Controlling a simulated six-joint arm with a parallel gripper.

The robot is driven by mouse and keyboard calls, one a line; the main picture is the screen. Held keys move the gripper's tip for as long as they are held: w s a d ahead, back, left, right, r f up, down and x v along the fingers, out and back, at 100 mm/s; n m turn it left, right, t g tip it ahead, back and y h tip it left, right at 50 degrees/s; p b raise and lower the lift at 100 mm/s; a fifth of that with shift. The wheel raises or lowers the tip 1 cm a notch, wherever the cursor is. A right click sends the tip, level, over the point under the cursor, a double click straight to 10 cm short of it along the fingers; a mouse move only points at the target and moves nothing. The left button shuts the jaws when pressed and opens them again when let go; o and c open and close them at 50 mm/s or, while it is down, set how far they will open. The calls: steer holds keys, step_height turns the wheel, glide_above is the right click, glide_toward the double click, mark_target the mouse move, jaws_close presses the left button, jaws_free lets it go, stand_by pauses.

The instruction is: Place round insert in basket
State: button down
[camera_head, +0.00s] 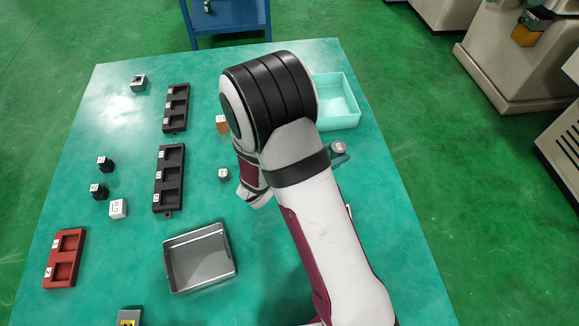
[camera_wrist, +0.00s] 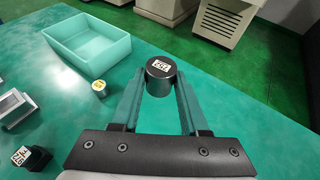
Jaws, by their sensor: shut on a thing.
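A dark round insert (camera_wrist: 161,82) with a white label on its flat top is between the two fingertips of my gripper (camera_wrist: 159,92) in the wrist view. The fingers are shut on its sides. In the head view a round grey piece (camera_head: 339,147) shows just right of my arm, which hides most of the gripper. A pale teal open basket (camera_wrist: 92,45) is ahead and left of the gripper in the wrist view. In the head view the basket (camera_head: 340,104) is at the table's back right, partly behind my arm, and looks empty. The insert is outside it.
A small round piece with a yellow label (camera_wrist: 100,88) stands near the basket. A grey metal tray (camera_head: 201,261), black holders (camera_head: 168,178), a red holder (camera_head: 65,257) and several small blocks occupy the left and middle. The table's right side (camera_head: 400,225) is mostly clear.

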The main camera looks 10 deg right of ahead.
steer(key=s+a+n+t+y, duration=0.2)
steer(key=a+n+t+y, duration=0.25)
steer(key=a, duration=1.15)
steer(key=n+t+y, duration=0.2)
steer(key=n+y, duration=0.6)
glide_above(200, 235)
steer(key=s, duration=0.5)
step_height(200, 235, down, 2)
step_height(200, 235, down, 7)
steer(key=shift+w+d+r, duration=0.1)
steer(key=shift+w+d, duration=0.05)
steer(key=shift+f, duration=0.4)
steer(key=shift+f, duration=0.15)
steer(key=shift+c, duration=2.1)
jaws_free()
